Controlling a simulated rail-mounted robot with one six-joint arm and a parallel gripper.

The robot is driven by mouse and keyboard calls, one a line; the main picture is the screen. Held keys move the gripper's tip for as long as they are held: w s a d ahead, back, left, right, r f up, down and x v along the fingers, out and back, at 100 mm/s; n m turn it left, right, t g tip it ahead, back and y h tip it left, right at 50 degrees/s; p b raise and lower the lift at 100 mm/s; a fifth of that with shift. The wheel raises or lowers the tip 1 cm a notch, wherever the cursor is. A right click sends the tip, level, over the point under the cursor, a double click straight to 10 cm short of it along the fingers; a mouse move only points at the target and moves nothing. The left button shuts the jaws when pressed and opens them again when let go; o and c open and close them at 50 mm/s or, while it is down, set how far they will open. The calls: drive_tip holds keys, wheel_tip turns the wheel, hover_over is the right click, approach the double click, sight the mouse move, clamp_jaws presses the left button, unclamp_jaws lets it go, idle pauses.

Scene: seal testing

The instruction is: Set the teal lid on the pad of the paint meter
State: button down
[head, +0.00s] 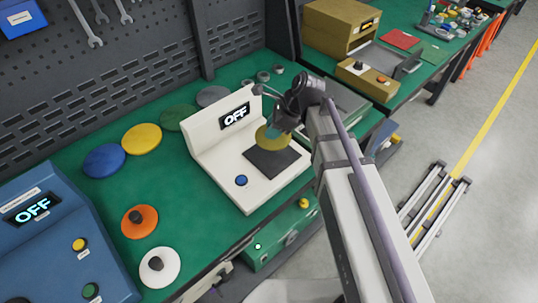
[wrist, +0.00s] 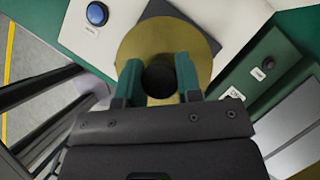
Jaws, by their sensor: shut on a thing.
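My gripper (wrist: 160,75) is shut on the dark knob (wrist: 159,79) of a round olive-yellow lid (wrist: 135,50). The lid also shows in the head view (head: 266,140), partly hidden by my gripper (head: 282,126). It is over the back part of the dark square pad (head: 279,163) of a white meter (head: 224,150), whose display reads OFF. In the wrist view the lid covers much of the pad (wrist: 200,30). I cannot tell whether they touch. I see no clearly teal lid; the gripper's fingers are teal-green.
An orange lid (head: 150,226) and a white lid (head: 165,277) lie left of the meter. Blue (head: 104,160), yellow (head: 142,138), green (head: 178,117) and grey (head: 212,95) discs lie behind. A blue device (head: 50,250) stands at left, also reading OFF.

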sight(290, 136)
wheel_tip(290, 136, down, 8)
drive_tip(key=b, duration=0.6)
drive_tip(key=shift+s+a, duration=0.1)
drive_tip(key=shift+r, duration=0.15)
drive_tip(key=c, duration=0.8)
unclamp_jaws()
drive_tip(key=p+v, duration=1)
drive_tip(key=v, duration=0.1)
drive_tip(key=shift+a+r, duration=0.1)
drive_tip(key=shift+r, duration=0.25)
drive_tip(key=s+d+n+h, duration=0.2)
drive_tip(key=s+d+n, duration=0.1)
drive_tip(key=n, duration=0.3)
drive_tip(key=s+d+f+n+h, duration=0.1)
drive_tip(key=s+d+n+h, duration=0.1)
drive_tip(key=s+d+n, duration=0.2)
drive_tip(key=s+d+f+n+h, duration=0.1)
drive_tip(key=s+d+n, duration=0.3)
drive_tip(key=n, duration=0.4)
drive_tip(key=shift+d+n+h+p, duration=0.15)
drive_tip(key=shift+n+h+p, duration=0.2)
drive_tip(key=shift+h, duration=0.15)
